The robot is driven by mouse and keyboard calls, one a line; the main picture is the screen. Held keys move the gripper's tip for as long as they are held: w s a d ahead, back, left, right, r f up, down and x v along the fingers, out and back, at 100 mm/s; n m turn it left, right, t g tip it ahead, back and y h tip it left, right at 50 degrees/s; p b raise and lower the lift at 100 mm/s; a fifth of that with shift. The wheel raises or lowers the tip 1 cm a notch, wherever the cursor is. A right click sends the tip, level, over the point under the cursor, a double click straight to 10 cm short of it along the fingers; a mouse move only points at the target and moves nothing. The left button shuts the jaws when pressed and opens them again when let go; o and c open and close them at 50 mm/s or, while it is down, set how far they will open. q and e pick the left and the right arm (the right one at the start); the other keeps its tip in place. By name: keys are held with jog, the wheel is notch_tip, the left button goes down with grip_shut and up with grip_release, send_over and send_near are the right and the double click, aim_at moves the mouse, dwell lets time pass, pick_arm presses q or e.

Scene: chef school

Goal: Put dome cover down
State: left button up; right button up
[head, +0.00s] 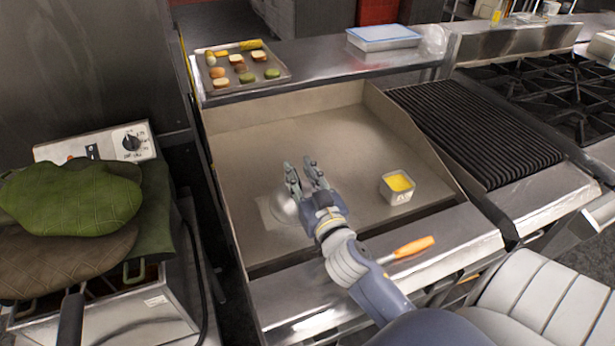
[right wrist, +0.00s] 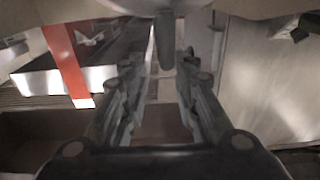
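The shiny metal dome cover (head: 284,210) is low on the flat griddle plate (head: 340,140), left of and partly hidden behind my right gripper. Whether its rim fully touches the plate is hard to tell. My right gripper (head: 306,172) is over the griddle with its two fingers apart. In the right wrist view, a pale rounded surface, likely the dome cover (right wrist: 150,6), shows at the top edge. A dark stub, likely its handle, points from it toward the gap between the open fingers (right wrist: 178,62). My left gripper is out of view.
A container of yellow contents (head: 398,188) stands on the griddle's right side. An orange-handled tool (head: 413,247) lies on the front ledge. A food tray (head: 243,70) and a lidded tub (head: 383,37) sit on the back shelf. Green mitts (head: 70,200) lie at left.

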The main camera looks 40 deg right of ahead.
jog(key=shift+r+p, duration=0.35)
jog(key=shift+r, duration=0.3)
jog(key=b+v, duration=0.3)
jog(key=v, duration=0.9)
jog(key=shift+b, duration=0.4)
